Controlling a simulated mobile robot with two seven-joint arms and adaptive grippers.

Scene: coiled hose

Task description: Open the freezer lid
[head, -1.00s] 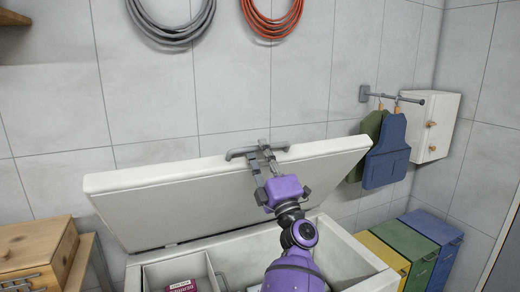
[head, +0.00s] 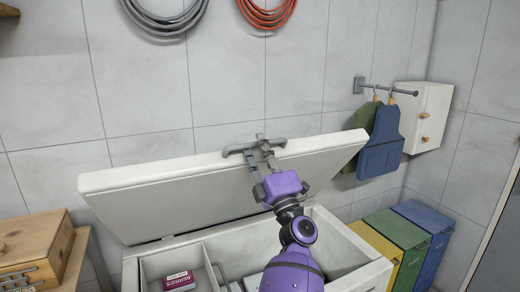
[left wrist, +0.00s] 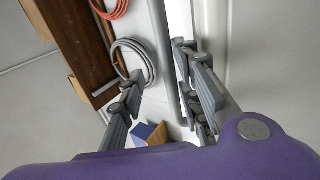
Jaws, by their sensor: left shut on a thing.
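The white freezer lid (head: 200,194) is tilted up high above the freezer body (head: 345,250) in the head view, with the open inside showing below it. A grey bar handle (head: 232,151) sits at the lid's upper edge. My left gripper (head: 265,150), purple with grey fingers, is shut on the handle. In the left wrist view the handle (left wrist: 170,62) runs between the grey fingers (left wrist: 165,95), beside the white lid edge (left wrist: 212,30). My right gripper is not in view.
Inside the freezer lie a dark red box (head: 179,281) and a grey divider rail. A wooden box (head: 30,245) stands at left. Yellow, green and blue bins (head: 405,240) stand at right. Aprons (head: 382,142) and a white cabinet (head: 424,115) hang on the wall.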

